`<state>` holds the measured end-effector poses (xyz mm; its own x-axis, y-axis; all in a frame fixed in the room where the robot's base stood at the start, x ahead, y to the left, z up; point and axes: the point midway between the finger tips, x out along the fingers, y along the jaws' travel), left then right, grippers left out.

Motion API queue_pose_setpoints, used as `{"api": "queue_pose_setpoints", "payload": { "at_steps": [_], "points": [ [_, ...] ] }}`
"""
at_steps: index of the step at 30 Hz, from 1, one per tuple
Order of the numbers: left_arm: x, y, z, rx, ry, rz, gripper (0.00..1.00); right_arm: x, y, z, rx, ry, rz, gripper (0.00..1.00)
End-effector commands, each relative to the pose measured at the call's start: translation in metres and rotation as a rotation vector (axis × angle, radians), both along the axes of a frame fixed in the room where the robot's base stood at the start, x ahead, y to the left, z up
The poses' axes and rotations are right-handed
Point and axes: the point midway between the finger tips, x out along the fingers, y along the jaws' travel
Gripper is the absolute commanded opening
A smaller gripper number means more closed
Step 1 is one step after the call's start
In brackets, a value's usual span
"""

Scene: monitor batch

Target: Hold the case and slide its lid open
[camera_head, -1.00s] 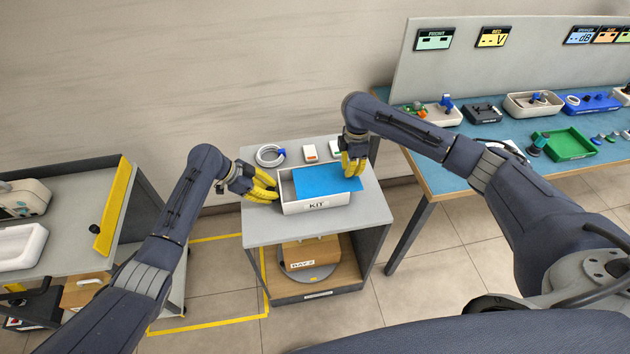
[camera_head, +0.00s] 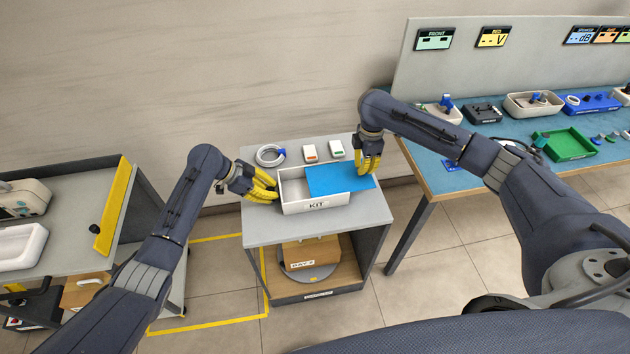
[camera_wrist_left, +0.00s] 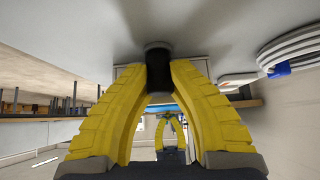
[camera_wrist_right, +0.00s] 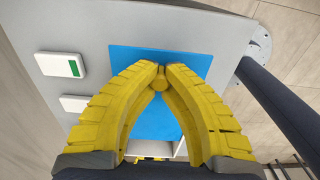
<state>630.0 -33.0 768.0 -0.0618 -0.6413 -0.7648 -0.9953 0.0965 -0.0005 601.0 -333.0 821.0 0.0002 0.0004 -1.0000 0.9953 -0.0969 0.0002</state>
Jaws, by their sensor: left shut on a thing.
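The white case (camera_head: 298,207), labelled KIT, stands on a grey cart top. Its blue lid (camera_head: 338,180) is slid to the right, leaving the left part of the case open and sticking out past its right end. My left gripper (camera_head: 276,190) is at the case's left end, shut on a dark knob (camera_wrist_left: 158,75) there. My right gripper (camera_head: 368,170) is over the lid's right part. In the right wrist view its fingertips (camera_wrist_right: 160,76) meet around a small yellowish knob on the lid (camera_wrist_right: 132,58). The fingers hide part of it.
A coiled grey cable (camera_head: 270,155) and two small white boxes (camera_head: 310,153) (camera_head: 337,149) lie behind the case. The cart top (camera_head: 262,230) is clear in front. A blue-topped workbench (camera_head: 440,180) stands to the right, a side cart with a yellow edge (camera_head: 112,205) to the left.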

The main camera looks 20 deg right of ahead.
Motion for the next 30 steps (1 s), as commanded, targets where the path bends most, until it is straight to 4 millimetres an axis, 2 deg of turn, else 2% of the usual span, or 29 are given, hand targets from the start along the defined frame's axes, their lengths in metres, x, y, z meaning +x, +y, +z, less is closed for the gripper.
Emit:
{"api": "queue_pose_setpoints", "payload": {
  "at_steps": [30],
  "points": [
    [0.0,0.002,-0.002,0.005,0.002,0.001,0.0,-0.004,-0.045,0.001,-0.004,0.0,-0.002,0.0]
  ]
}}
